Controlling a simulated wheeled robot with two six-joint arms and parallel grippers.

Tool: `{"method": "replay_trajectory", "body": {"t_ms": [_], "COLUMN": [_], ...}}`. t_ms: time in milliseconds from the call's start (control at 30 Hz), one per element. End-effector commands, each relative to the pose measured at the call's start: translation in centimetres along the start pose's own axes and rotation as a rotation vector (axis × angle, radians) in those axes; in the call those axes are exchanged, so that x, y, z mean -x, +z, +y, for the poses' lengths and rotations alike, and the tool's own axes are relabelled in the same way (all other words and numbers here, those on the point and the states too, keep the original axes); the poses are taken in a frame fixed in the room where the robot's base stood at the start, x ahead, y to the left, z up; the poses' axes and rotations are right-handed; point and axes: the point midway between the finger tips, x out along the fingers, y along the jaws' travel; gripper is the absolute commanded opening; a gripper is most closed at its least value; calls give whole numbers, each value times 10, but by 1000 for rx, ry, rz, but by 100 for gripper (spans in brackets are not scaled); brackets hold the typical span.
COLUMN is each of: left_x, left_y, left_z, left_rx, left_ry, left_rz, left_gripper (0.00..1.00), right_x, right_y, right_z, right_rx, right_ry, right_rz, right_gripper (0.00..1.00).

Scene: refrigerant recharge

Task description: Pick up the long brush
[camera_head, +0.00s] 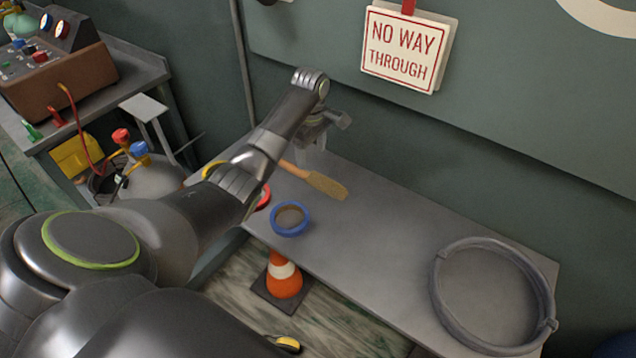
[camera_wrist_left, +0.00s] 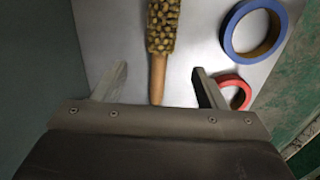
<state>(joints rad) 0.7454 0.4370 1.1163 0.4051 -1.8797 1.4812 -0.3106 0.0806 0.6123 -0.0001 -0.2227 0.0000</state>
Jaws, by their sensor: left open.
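The long brush (camera_head: 328,185) lies on the grey bench, with a tan bristle head and a wooden handle partly hidden behind my left arm in the head view. In the left wrist view the bristle head (camera_wrist_left: 163,28) points away from the gripper and the handle (camera_wrist_left: 158,80) reaches back between the two fingers. My left gripper (camera_head: 316,138) is open and empty above the bench, close to the brush. In the left wrist view its open fingers (camera_wrist_left: 160,82) stand on either side of the handle, with gaps on both sides. My right gripper is not in view.
A blue tape roll (camera_head: 276,228) and a red tape roll (camera_head: 265,198) lie beside the brush. A coiled grey hose ring (camera_head: 437,290) lies at the bench's right end. An orange cone (camera_head: 284,285) stands below. The wall with a sign (camera_head: 408,47) is behind. The bench middle is clear.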

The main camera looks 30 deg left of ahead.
Motion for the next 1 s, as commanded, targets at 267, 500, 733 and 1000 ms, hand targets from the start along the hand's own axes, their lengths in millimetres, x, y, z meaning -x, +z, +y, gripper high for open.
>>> {"method": "replay_trajectory", "body": {"t_ms": [267, 500, 733, 1000], "left_x": [-34, -62, -86, -87], "left_y": [0, -1, -2, -2], "left_z": [0, -1, 0, 0], "left_rx": [-1, -1, -1, -2], "left_ry": [-1, -4, -1, 0], "left_rz": [0, -2, 1, 1], "left_gripper": [65, 65, 65, 62], "right_x": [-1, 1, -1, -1], "right_y": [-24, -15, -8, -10], "right_z": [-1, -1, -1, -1], "right_rx": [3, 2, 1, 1], "right_ry": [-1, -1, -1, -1], "right_rz": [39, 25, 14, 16], "right_gripper": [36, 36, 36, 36]}}
